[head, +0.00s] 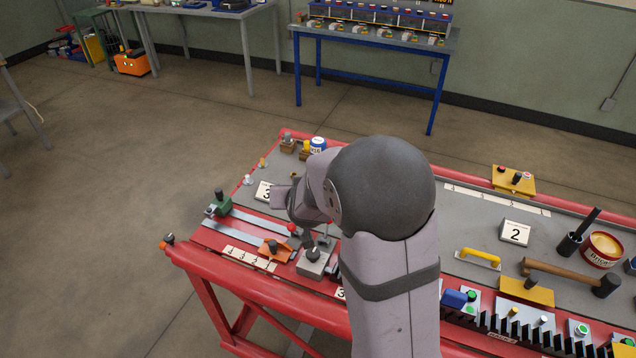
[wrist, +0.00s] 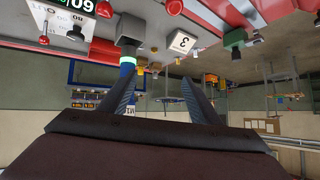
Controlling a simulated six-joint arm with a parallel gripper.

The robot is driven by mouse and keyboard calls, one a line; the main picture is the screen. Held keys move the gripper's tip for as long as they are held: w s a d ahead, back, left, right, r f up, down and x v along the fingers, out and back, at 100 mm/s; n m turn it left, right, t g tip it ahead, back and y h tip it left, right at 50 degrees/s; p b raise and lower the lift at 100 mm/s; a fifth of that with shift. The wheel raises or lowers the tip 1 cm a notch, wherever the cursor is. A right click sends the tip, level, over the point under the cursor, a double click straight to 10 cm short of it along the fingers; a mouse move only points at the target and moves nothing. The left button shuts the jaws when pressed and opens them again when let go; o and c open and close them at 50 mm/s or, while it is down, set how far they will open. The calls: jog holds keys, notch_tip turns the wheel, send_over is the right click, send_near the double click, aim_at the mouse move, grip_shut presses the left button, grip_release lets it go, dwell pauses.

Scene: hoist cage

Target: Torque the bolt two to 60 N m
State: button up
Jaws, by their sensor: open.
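My gripper (wrist: 160,84) is open in the wrist view, its two dark fingers apart with nothing held between them. In the head view my arm hides most of it over the left part of the red bench. A dark cylinder with a lit green ring and blue end (wrist: 127,52) shows just beyond the left fingertip; I cannot tell whether they touch. A display with green digits (wrist: 82,4), upside down and cut off, appears to read 60. I cannot pick out bolt two in either view.
The red bench (head: 240,284) carries a card marked 3 (head: 265,191), a card marked 2 (head: 516,233), a green clamp block (head: 220,203), a mallet (head: 570,276) and a red tin (head: 602,247). A blue table (head: 375,85) stands behind. Floor left is mostly clear.

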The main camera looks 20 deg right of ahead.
aim_at(321, 137)
jog(key=shift+w+d+r+m+t+h+b, duration=0.5)
jog(key=shift+w+d+r+t+h+b, duration=0.2)
jog(key=shift+w+d+h, duration=0.8)
jog(key=shift+w+d+r+m+t+h+b, duration=0.55)
jog(key=shift+w+d+t+h+b, duration=0.25)
jog(key=shift+w+d+h, duration=0.6)
jog(key=shift+w+d+r+m+t+h+b, duration=0.45)
jog(key=shift+w+d+r+t+h+b, duration=0.5)
jog(key=shift+w+d, duration=0.85)
jog(key=shift+w+d+f+g+p, duration=0.1)
jog(key=shift+w+d+g+p, duration=0.15)
jog(key=shift+p, duration=0.25)
jog(key=p+x, duration=0.2)
jog(key=x, duration=0.1)
jog(key=shift+w+d, duration=0.4)
jog(key=shift+w, duration=0.2)
grip_shut()
